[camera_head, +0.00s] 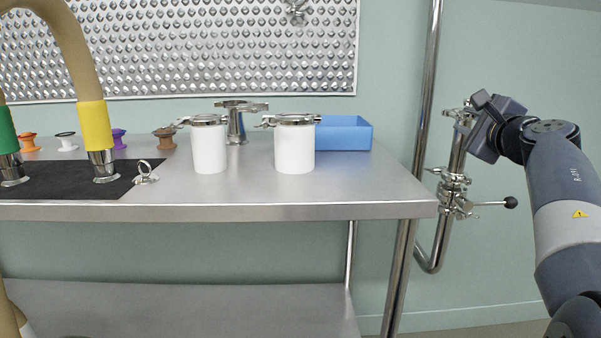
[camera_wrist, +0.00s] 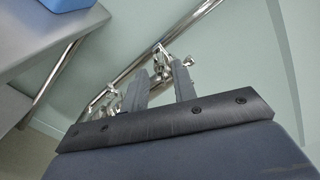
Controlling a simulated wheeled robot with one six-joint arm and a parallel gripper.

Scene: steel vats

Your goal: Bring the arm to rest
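My arm (camera_head: 565,190) reaches up from the lower right, with the dark gripper (camera_head: 480,108) at its end, beside the upper part of a vertical steel pipe (camera_head: 457,150). In the wrist view, the two fingers of my gripper (camera_wrist: 159,75) stand apart. A steel clamp fitting (camera_wrist: 161,58) shows in the gap near the fingertips; I cannot tell whether it lies between them or behind. I see nothing held. The valve (camera_head: 455,190) with a black-knobbed handle (camera_head: 510,202) sits on the pipe below the gripper.
A steel table (camera_head: 380,190) stands left of the pipe. On it are two white lidded canisters (camera_head: 209,150) (camera_head: 294,150), a blue bin (camera_head: 345,133) and a black mat (camera_head: 70,178) with hose ends. A taller pipe (camera_head: 428,80) runs along the wall.

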